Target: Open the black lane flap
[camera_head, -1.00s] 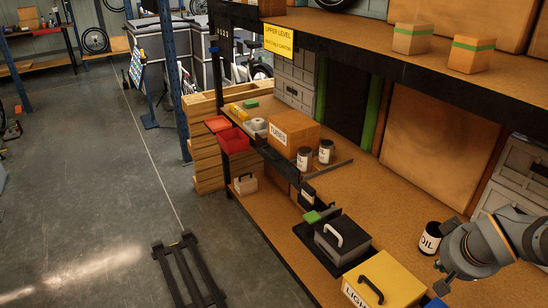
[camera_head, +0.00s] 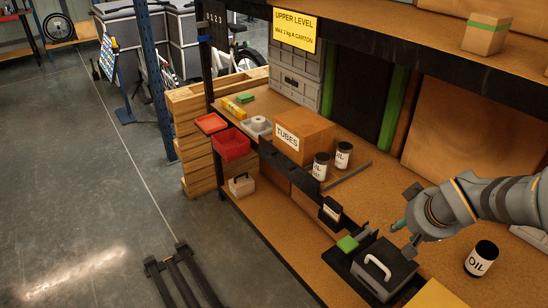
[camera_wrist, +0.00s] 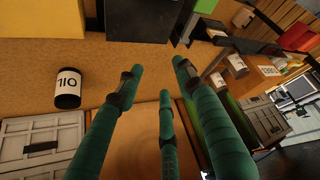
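A tall black panel (camera_head: 358,85) stands upright at the back of the shelf, with a green strip (camera_head: 393,100) along its right side. Smaller black pieces line the shelf's front edge, including an upright one (camera_head: 331,210) beside a green block (camera_head: 347,243). I cannot tell for certain which is the black lane flap. My gripper (camera_head: 401,223) hangs over the shelf, behind the black box with a white handle (camera_head: 377,268). In the wrist view its green fingers (camera_wrist: 158,82) are spread apart with nothing between them. The black box (camera_wrist: 143,18) shows beyond them.
An oil can (camera_head: 481,259) stands right of my gripper. Two more cans (camera_head: 321,166) stand by the TUBES carton (camera_head: 303,133), near a dark bar (camera_head: 347,173). A red bin (camera_head: 232,144) sits further left. The upper shelf (camera_head: 450,55) overhangs the back. Shelf surface between cans and gripper is clear.

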